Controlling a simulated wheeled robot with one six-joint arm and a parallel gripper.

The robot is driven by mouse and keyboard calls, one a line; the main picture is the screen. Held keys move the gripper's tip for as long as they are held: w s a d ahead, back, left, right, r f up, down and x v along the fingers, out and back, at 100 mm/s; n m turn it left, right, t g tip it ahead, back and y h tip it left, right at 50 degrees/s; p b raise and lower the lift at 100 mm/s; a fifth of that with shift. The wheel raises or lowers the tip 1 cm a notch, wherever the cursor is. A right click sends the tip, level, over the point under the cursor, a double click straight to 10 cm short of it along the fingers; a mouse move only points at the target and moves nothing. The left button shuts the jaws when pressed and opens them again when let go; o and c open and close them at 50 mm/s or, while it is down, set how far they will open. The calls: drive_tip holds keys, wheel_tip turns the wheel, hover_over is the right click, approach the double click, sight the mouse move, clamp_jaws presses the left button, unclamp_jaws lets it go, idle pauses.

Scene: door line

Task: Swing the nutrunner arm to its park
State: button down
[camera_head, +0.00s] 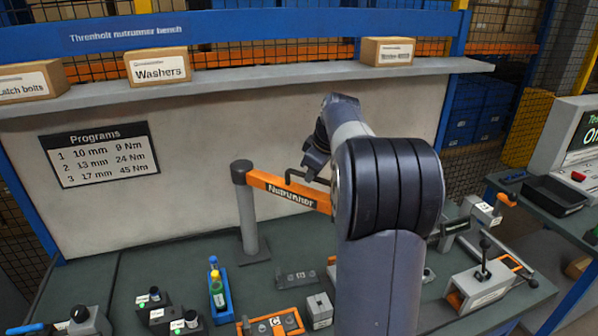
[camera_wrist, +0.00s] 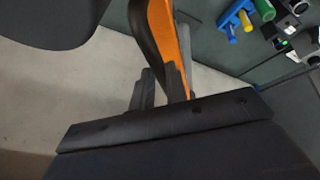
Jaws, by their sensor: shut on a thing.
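The orange nutrunner arm (camera_head: 283,192), labelled "Nutrunner", reaches right from a grey upright post (camera_head: 248,215) on the bench. My own arm hides its far end in the head view. A dark handle (camera_head: 291,176) stands up from the arm's side. In the wrist view the orange arm (camera_wrist: 182,45) runs down behind the fingers, with the dark handle (camera_wrist: 142,28) along it. My gripper (camera_wrist: 160,85) is shut on the handle, though the fingers partly hide the contact. In the head view my fingertips are hard to make out. I cannot identify the park for certain.
A blue rack (camera_head: 222,300) with coloured sockets stands on the bench front, beside an orange tray (camera_head: 270,325). A grey lever box (camera_head: 482,285) is at the right. A shelf (camera_head: 240,80) with boxes runs along the back. A side table (camera_head: 555,205) stands at the far right.

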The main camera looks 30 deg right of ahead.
drive_tip(key=w+d+n+y+p, duration=0.1)
drive_tip(key=w+d+n, duration=0.3)
drive_tip(key=w+d, duration=0.2)
drive_tip(key=shift+w+d+n+g+y, duration=0.2)
drive_tip(key=shift+d+n+g+y, duration=0.15)
drive_tip(key=shift+d, duration=0.25)
drive_tip(key=c, duration=1.4)
unclamp_jaws()
drive_tip(key=shift+r, duration=0.1)
drive_tip(key=v, duration=1)
drive_tip(key=shift+s+r, duration=0.2)
drive_tip(key=shift+r, duration=0.05)
drive_tip(key=shift+d, duration=0.15)
